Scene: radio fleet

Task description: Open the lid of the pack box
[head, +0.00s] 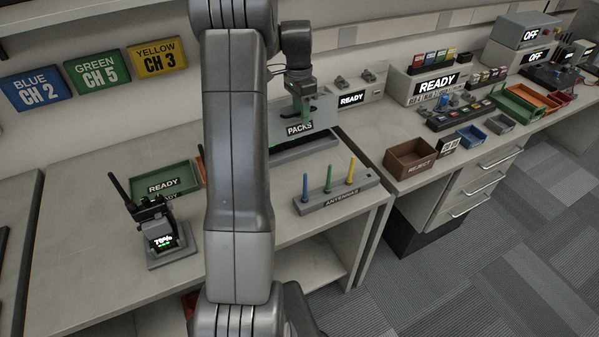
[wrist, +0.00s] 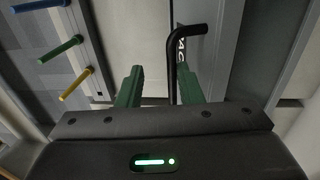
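The pack box (head: 322,112) is a grey box with a "PACKS" label, at the back of the left table in the head view. A dark strip with a green glint lies below its label. I cannot tell clearly how its lid stands. My gripper (head: 304,118) points down in front of the box and partly covers it. In the wrist view my gripper's green fingers (wrist: 160,88) are apart. A black bent handle (wrist: 174,62) reaches between them, closer to the right finger. A grey face with part of a label (wrist: 181,45) lies behind the handle.
An antenna rack (head: 337,199) with blue, green and yellow antennas stands at the table's right front. A radio in a stand (head: 160,232) and a green "READY" tray (head: 163,180) are at the left. A brown reject bin (head: 410,158) is on the right-hand bench.

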